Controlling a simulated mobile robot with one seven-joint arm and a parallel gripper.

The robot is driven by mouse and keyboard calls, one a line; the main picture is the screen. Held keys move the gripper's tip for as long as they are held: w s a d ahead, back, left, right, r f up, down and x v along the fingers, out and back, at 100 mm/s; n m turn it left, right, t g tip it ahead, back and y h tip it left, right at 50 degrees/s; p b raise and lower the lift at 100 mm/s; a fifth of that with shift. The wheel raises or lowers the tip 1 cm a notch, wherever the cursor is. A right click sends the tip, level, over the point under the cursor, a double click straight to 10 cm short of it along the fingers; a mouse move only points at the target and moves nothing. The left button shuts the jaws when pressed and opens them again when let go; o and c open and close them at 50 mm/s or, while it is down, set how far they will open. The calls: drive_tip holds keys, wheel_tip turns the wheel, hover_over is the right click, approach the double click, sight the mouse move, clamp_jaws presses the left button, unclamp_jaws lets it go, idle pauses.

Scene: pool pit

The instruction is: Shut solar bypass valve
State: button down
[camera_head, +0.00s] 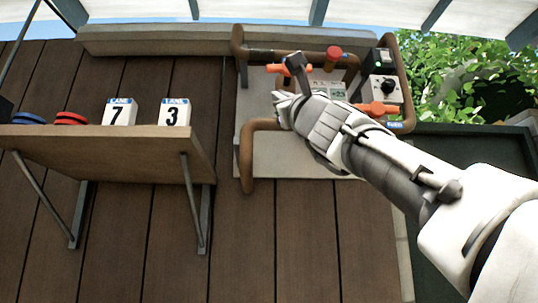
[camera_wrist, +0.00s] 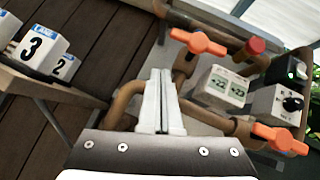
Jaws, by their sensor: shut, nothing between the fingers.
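Two orange valve handles sit on the copper pipework of a pale wall panel. The upper-left handle (camera_head: 275,69) also shows in the wrist view (camera_wrist: 199,42). The lower-right handle (camera_head: 377,109) also shows in the wrist view (camera_wrist: 280,138). I cannot read a label that tells which is the solar bypass valve. My gripper (camera_head: 281,97) is in front of the panel, below the upper-left handle in the head view. In the wrist view my gripper (camera_wrist: 161,74) is shut and empty, with its tips left of and below that handle. No contact with either handle is visible.
A red knob (camera_head: 334,52) tops the pipework. A display box (camera_wrist: 223,88) and a control box with a black dial (camera_head: 385,88) are close by. Copper pipe (camera_head: 247,155) bends at lower left. A wooden shelf (camera_head: 105,147) with lane blocks juts out at left.

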drive_tip(key=shift+s+f+b, duration=0.9)
drive_tip(key=shift+s+f, duration=0.45)
drive_tip(key=shift+s, duration=0.05)
drive_tip(key=a+f+n+g, duration=0.2)
drive_tip(key=f+n+g, duration=0.3)
drive_tip(key=f+n, duration=0.75)
drive_tip(key=a+f+n+g, duration=0.2)
drive_tip(key=f+n+g, duration=0.3)
drive_tip(key=f, duration=1.4)
drive_tip(key=s+d+f+n+g+h, duration=0.35)
drive_tip(key=s+f, duration=0.25)
drive_tip(key=f, duration=0.6)
drive_tip(key=s+d+f+n+g+h, duration=0.25)
drive_tip(key=s+d+f, duration=0.25)
drive_tip(key=f, duration=0.7)
drive_tip(key=s+d+f+n+g+h, duration=0.2)
drive_tip(key=s+d+f+n+g, duration=0.3)
drive_tip(key=f, duration=0.7)
wheel_tip(320, 180, up, 21)
drive_tip(key=s+m+t+p, duration=0.1)
drive_tip(key=m+p, duration=0.1)
drive_tip(key=p, duration=1.9)
drive_tip(key=shift+a+f+t+h+p, duration=0.15)
drive_tip(key=shift+a+t+h+p, duration=0.15)
drive_tip(key=shift+t+p, duration=0.1)
drive_tip(key=shift+s, duration=0.1)
